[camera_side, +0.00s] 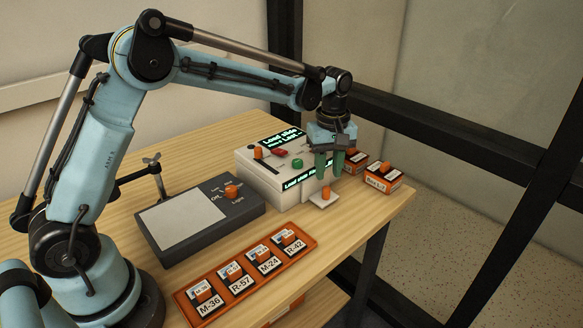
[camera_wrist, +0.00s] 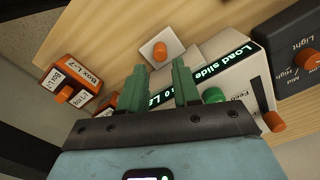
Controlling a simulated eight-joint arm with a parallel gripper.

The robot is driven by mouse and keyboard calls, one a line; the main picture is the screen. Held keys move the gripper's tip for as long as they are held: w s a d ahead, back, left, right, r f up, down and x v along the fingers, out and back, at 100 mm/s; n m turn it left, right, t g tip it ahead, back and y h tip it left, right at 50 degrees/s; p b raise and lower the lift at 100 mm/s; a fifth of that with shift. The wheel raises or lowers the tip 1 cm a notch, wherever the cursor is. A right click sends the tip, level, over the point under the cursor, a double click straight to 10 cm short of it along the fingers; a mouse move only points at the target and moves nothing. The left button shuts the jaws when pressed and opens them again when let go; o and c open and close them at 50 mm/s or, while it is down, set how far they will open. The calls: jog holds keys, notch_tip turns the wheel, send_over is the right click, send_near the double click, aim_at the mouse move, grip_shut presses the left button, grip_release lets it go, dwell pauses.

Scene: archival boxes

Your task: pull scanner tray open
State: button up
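The scanner (camera_side: 262,178) is a white box with lit green displays reading "Load slide". Its tray (camera_side: 313,203) is a small pale plate sticking out at the front, with an upright orange knob (camera_side: 325,193). In the wrist view, the tray (camera_wrist: 172,66) and its knob (camera_wrist: 160,51) lie beyond my fingertips. My gripper (camera_side: 329,172) points down by the scanner's front, above the tray. In the wrist view, its two green fingers (camera_wrist: 158,76) are apart with nothing between them. The fingers are clear of the knob. How far out the tray is, I cannot tell exactly.
Orange-and-white archival boxes (camera_side: 384,179) stand right of the scanner near the table edge. A dark light box (camera_side: 217,193) with a pale panel lies left. An orange slide rack (camera_side: 258,272) with labelled slides lies in front. A dark frame post stands behind.

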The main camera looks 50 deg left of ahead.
aim_at(327, 188)
jog(key=shift+f, duration=2.7)
jog(key=shift+c, duration=0.3)
grip_shut()
